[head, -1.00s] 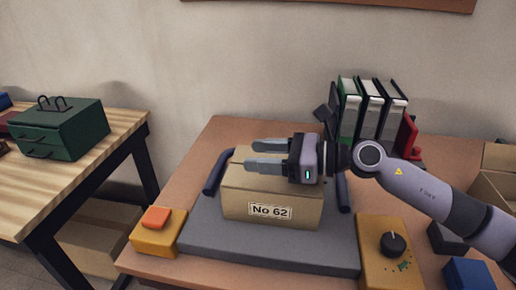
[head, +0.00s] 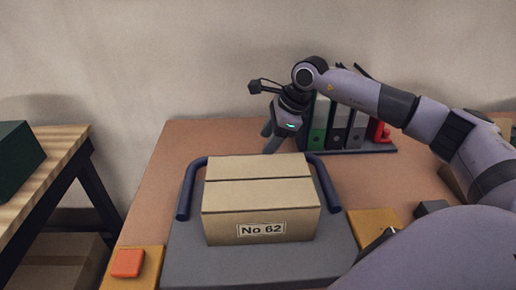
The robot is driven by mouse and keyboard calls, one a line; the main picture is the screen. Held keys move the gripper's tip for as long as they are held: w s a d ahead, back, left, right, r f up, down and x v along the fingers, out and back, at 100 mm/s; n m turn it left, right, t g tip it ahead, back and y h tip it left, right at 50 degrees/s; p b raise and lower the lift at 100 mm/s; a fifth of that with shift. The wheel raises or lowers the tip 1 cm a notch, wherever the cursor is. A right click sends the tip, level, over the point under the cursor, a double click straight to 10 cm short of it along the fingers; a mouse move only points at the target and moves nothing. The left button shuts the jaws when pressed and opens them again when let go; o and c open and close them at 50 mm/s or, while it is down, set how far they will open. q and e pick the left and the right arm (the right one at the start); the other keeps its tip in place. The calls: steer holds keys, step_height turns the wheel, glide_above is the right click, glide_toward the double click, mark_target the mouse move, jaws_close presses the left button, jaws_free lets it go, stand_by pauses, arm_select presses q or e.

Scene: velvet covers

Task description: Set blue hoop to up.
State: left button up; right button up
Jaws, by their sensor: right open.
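The blue hoop (head: 190,189) is a dark blue bar on a grey base (head: 190,250). Its two side arms show left and right of a cardboard box (head: 260,200) marked No 62. They bend inward at the box's far corners. The crossbar is hidden behind the box, so I cannot tell its exact tilt. My right gripper (head: 273,143) is open, fingers pointing down, just beyond the box's far edge. Its fingertips are close to the hidden crossbar; I cannot tell if they touch it. My left gripper is not in view.
Several binders (head: 338,125) and a red item (head: 379,131) stand behind at the right. An orange button (head: 127,263) sits on a yellow block at front left. Another yellow block (head: 370,222) at right is partly covered by my arm. The table's back left is clear.

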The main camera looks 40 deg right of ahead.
steer(key=x, duration=0.6)
steer(key=shift+w+a+f, duration=0.1)
steer(key=shift+a+f, duration=0.1)
steer(key=shift+f, duration=0.15)
jaws_close()
